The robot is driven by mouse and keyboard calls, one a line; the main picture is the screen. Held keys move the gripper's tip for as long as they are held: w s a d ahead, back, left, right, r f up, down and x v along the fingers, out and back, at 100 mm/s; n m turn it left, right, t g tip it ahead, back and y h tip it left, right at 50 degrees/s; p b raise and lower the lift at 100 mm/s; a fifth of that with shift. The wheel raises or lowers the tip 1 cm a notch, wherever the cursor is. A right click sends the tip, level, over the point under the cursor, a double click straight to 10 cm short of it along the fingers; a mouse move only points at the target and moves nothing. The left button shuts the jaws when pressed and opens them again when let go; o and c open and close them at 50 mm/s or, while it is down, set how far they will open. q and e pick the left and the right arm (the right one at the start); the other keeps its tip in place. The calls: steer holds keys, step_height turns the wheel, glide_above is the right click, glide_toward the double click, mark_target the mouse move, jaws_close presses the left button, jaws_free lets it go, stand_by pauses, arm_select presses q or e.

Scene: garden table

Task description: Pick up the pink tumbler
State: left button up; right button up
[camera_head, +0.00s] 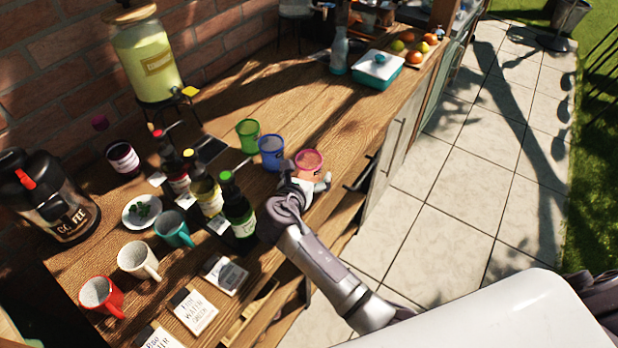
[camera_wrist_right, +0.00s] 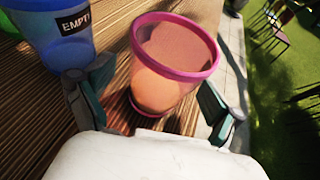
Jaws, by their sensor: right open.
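The pink tumbler (camera_head: 309,161) stands on the wooden counter near its front edge, at the end of a row of tumblers. In the right wrist view the pink tumbler (camera_wrist_right: 172,62) is upright between the fingers, with its darker pink rim facing the camera. My right gripper (camera_head: 308,180) is at the tumbler; in the right wrist view its open fingers (camera_wrist_right: 158,100) flank the tumbler's lower part, with a gap visible on each side. The fingers' far tips are partly hidden in the head view. My left gripper is not in view.
A blue tumbler (camera_head: 271,152) labelled "EMPTY" stands close by, left of the pink one; it also shows in the wrist view (camera_wrist_right: 55,35). A green tumbler (camera_head: 248,136) stands beyond it. Bottles (camera_head: 238,208) stand left of my right gripper. The counter behind the tumblers is fairly clear.

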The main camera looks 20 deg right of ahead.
mark_target(313, 155)
steer(key=shift+s+r, duration=0.1)
steer(key=shift+c, duration=1.1)
steer(key=c, duration=1.1)
steer(key=shift+o, duration=0.2)
steer(key=shift+r, duration=0.1)
steer(key=shift+r, duration=2.05)
steer(key=s+d+r, duration=0.6)
steer(key=s+d, duration=0.2)
steer(key=shift+s+r+b, duration=0.2)
steer(key=shift+r+b, duration=0.15)
steer(key=shift+b, duration=0.1)
